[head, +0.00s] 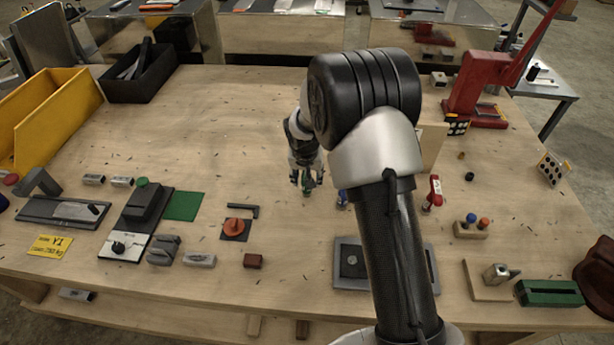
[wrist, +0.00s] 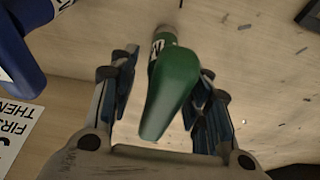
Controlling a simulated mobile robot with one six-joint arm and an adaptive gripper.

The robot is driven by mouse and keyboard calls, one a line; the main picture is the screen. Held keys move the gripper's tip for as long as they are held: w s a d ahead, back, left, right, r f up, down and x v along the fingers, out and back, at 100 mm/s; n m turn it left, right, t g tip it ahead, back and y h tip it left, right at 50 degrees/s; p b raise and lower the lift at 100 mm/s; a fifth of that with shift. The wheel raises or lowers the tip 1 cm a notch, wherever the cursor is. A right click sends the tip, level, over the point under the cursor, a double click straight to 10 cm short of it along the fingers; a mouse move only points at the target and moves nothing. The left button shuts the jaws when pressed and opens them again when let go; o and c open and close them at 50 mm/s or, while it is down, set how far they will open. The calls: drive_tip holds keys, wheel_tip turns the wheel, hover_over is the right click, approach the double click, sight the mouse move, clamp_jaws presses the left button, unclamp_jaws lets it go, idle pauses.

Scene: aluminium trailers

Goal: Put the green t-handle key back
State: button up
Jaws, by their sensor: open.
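The green t-handle key (wrist: 172,92) fills the middle of the wrist view, its rounded green handle toward me and a pale label band at its far end. In the head view only a small green part (head: 307,191) shows at my fingertips. My gripper (head: 305,180) is low over the middle of the table. Its fingers are open, one on each side of the green handle in the wrist view (wrist: 166,85). I cannot tell whether they touch it. The key's lower end is hidden. A blue-handled tool (wrist: 20,50) lies left in the wrist view and shows in the head view (head: 342,198).
A printed white card (wrist: 14,135) is beside the blue tool. A red-handled tool (head: 433,192) and a wooden block with coloured knobs (head: 470,229) are at right. A grey tray (head: 348,284) is partly behind my arm. The table's back middle is clear.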

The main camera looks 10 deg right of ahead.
drive_tip(key=p+v, duration=0.2)
drive_tip(key=v, duration=1)
drive_tip(key=shift+d, duration=0.1)
drive_tip(key=s+d+r+n, duration=0.1)
drive_tip(key=s+r, duration=1.2)
drive_tip(key=r, duration=0.1)
drive_tip(key=s+r+n+t+y, duration=0.1)
drive_tip(key=s+r+n, duration=0.1)
drive_tip(key=s, duration=1.9)
drive_tip(key=shift+n, duration=0.3)
drive_tip(key=shift+w+a, duration=0.1)
drive_tip(key=shift+f, duration=0.1)
